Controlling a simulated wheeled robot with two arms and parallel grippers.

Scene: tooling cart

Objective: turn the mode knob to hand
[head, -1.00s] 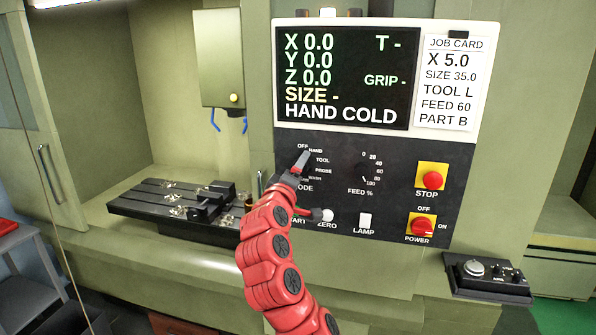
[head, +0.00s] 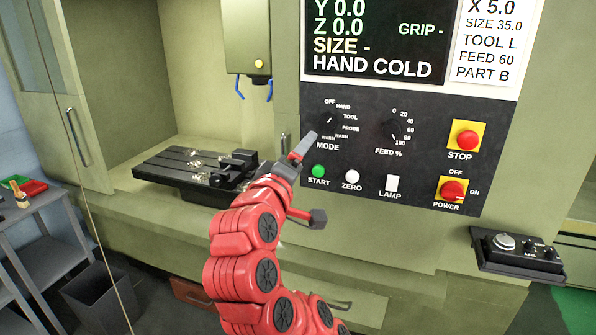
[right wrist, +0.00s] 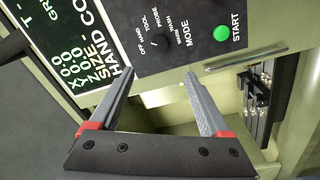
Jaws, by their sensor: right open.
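The mode knob (head: 328,121) is a small dark knob on the black control panel, ringed by the labels OFF, HAND, TOOL, PROBE, WASH and WARM. Its thin pointer mark seems to aim up and right, toward HAND. The screen (head: 375,40) reads HAND COLD. My right gripper (head: 304,146) is just below and left of the knob, apart from it as far as I can tell. In the right wrist view my right gripper (right wrist: 159,76) is open and empty, with the mode knob (right wrist: 163,42) beyond the fingertips. My left gripper is not in view.
The feed knob (head: 394,128) is right of the mode knob. The green START button (head: 318,171), ZERO button (head: 352,176) and LAMP switch (head: 392,183) lie below. STOP (head: 466,139) and POWER (head: 452,191) are at right. A machine vise (head: 235,165) sits left of the panel.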

